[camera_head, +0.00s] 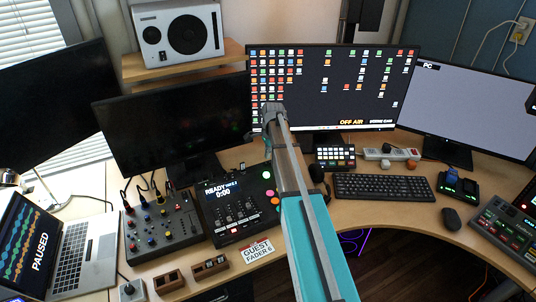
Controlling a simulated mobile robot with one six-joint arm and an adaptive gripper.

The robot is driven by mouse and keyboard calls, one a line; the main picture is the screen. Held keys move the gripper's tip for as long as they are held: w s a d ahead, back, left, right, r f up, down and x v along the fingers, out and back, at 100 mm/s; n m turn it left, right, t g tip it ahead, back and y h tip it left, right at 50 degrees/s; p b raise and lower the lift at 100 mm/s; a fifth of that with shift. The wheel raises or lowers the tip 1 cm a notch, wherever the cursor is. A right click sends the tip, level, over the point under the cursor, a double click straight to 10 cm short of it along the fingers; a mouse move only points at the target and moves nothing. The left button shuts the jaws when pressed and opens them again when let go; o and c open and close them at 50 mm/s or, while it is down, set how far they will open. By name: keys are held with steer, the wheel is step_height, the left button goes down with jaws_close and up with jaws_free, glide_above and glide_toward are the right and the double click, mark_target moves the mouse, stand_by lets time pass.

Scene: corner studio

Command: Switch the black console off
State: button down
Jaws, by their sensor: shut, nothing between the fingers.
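A black console (210,222) with faders, colored buttons and a lit display reading "READY" and "0:00" lies on the desk left of the middle. A red-lit spot shows near its front edge. My arm passes just right of it, and the console's right side is close to the arm. My gripper (272,112) is shut and empty, held up in front of the middle monitor, beyond the console. A dark console (510,226) with lit buttons also stands at the far right; I cannot tell its exact color.
A grey mixer (160,236) with cables stands left of the console. Small wooden blocks (210,266) and a "GUEST FADER 6" card (257,250) lie in front. A keyboard (383,187), a button pad (336,156) and a mouse (451,218) are to the right. Monitors line the back.

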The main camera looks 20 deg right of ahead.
mark_target(268, 163)
steer(key=shift+a+f+b, duration=0.15)
steer(key=shift+f+b, duration=0.8)
steer(key=shift+f, duration=0.35)
